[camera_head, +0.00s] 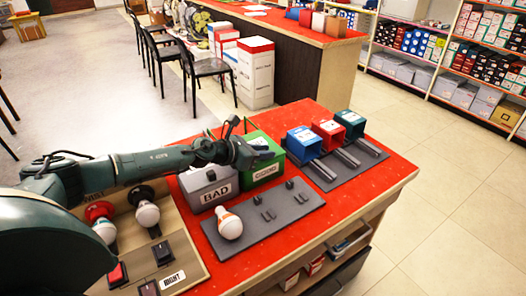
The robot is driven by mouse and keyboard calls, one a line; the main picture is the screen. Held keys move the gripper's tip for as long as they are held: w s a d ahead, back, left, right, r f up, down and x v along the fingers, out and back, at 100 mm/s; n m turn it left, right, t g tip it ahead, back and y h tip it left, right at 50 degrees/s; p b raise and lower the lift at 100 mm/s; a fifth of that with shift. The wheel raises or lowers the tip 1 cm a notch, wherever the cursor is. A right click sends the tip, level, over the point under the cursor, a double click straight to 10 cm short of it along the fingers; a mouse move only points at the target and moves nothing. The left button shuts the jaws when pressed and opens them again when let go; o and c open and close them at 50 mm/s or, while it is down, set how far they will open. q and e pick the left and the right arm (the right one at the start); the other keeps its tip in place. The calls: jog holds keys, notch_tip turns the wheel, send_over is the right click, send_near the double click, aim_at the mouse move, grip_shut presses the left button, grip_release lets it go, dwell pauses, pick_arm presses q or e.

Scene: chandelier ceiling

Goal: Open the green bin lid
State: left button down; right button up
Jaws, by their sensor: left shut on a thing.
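The gripper covers much of the lid, so the handle and how far the lid is raised cannot be made out. My right gripper is not in view.
The grey bin (209,186), labelled BAD, stands beside the green bin. A bulb (229,224) lies on a grey board in front. Blue, red and teal boxes (327,133) stand to the right. Bulbs in a wooden tester (147,214) are at left.

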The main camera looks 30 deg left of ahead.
aim_at(248, 136)
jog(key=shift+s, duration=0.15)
